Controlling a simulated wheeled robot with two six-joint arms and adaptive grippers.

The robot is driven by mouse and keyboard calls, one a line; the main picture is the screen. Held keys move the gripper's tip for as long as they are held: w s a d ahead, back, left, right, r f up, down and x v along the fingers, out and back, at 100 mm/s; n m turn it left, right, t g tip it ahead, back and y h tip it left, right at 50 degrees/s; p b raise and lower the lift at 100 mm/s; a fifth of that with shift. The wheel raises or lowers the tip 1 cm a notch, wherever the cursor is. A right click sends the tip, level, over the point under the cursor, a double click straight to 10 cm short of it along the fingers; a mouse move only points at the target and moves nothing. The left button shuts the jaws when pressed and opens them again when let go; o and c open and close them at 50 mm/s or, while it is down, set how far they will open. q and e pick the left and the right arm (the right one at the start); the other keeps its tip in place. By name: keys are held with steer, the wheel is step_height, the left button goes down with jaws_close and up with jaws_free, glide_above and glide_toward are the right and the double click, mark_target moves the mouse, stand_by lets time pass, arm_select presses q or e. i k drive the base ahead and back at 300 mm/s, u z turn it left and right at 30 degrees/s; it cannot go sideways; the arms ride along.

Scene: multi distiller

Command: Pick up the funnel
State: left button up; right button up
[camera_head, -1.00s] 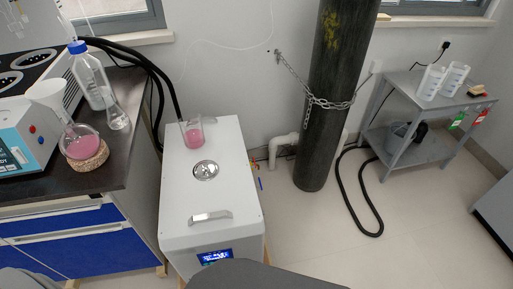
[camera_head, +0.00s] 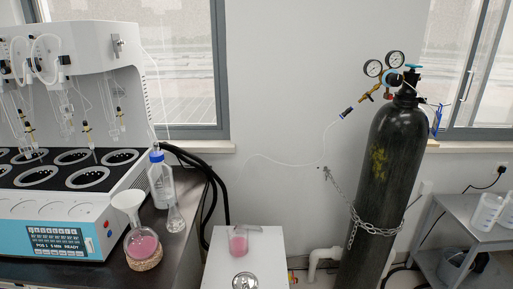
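A white funnel (camera_head: 127,204) sits at the left, with its stem down toward the neck of a round flask (camera_head: 141,243) holding pink liquid. The flask rests on a cork ring (camera_head: 145,264) on the dark bench (camera_head: 186,240), beside the distiller's front panel. The view does not clearly show how deep the stem goes into the flask. Neither of my grippers is in view.
The white multi distiller (camera_head: 66,228) fills the left. A blue-capped bottle (camera_head: 161,180) and a small conical flask (camera_head: 175,219) stand close behind the funnel. A beaker of pink liquid (camera_head: 238,242) stands on a white box (camera_head: 268,244). A chained gas cylinder (camera_head: 384,190) is at right.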

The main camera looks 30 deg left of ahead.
mark_target(128, 201)
steer(key=u, duration=1.85)
